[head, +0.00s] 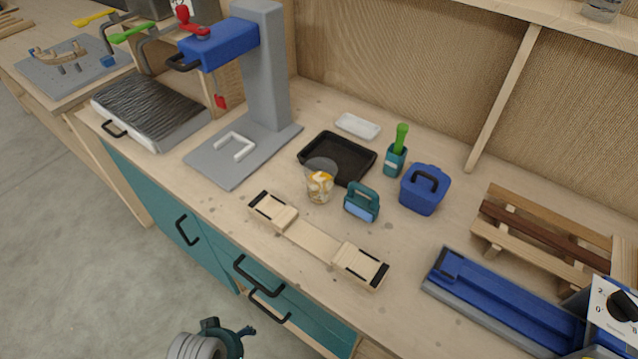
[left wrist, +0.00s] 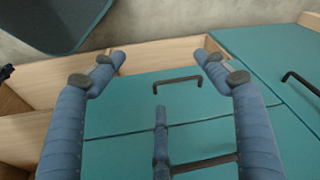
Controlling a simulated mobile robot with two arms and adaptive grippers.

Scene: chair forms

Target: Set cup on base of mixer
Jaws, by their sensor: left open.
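A clear cup (head: 320,188) with white and orange contents stands upright on the workbench, at the front edge of a black tray. The mixer has a tall grey column (head: 262,70), a blue head (head: 222,45) and a flat grey base (head: 215,172). A white U-shaped piece (head: 236,146) lies on the base, which holds no cup. My left gripper (head: 228,332) is at the bottom of the head view, in front of the bench and well apart from the cup. In the left wrist view my left gripper (left wrist: 160,60) is open and empty, facing teal drawer fronts. My right gripper is not in view.
Around the cup are the black tray (head: 337,150), a teal-handled block (head: 362,203), a blue lidded box (head: 424,190) and a wooden clamp-like piece (head: 315,240). A ridged block (head: 150,110) sits left of the mixer. Drawer handles (head: 258,274) stick out from the bench front.

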